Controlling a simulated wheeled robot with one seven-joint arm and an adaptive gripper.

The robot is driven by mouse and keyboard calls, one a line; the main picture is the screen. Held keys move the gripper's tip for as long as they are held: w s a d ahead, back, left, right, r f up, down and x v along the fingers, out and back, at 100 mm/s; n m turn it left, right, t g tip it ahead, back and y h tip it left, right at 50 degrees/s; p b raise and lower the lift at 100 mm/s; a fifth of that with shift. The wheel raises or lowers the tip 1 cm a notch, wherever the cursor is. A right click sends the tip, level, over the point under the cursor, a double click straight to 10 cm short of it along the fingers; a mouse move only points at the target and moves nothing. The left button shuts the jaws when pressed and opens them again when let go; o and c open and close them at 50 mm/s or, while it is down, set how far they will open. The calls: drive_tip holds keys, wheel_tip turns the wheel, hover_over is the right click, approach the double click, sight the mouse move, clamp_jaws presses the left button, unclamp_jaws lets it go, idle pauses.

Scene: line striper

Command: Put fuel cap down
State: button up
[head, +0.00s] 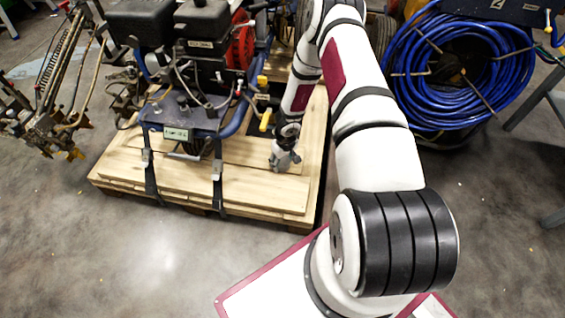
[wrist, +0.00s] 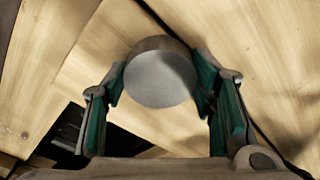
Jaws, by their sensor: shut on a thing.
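The fuel cap (wrist: 160,80) is a round grey cap with a flat, smooth face. In the wrist view it sits between the two green-padded fingers of my gripper (wrist: 160,92), which is shut on it. In the head view my gripper (head: 285,160) points down close over the right part of the wooden pallet (head: 250,194). The cap cannot be made out there. Whether the cap touches the planks I cannot tell.
The line striper (head: 195,85), with its engine, hoses and yellow-handled valve, stands strapped on the pallet, left of my gripper. Bare planks lie in front of it. A blue hose reel (head: 460,60) stands at right. Grey floor (head: 150,250) is clear in front.

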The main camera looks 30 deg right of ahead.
sight(285, 164)
drive_tip(key=shift+f, duration=0.1)
drive_tip(key=o, duration=1.2)
drive_tip(key=shift+o, duration=0.2)
wheel_tip(285, 164, up, 12)
drive_tip(key=s+p, duration=0.1)
drive_tip(key=p, duration=0.4)
drive_tip(key=shift+s, duration=0.25)
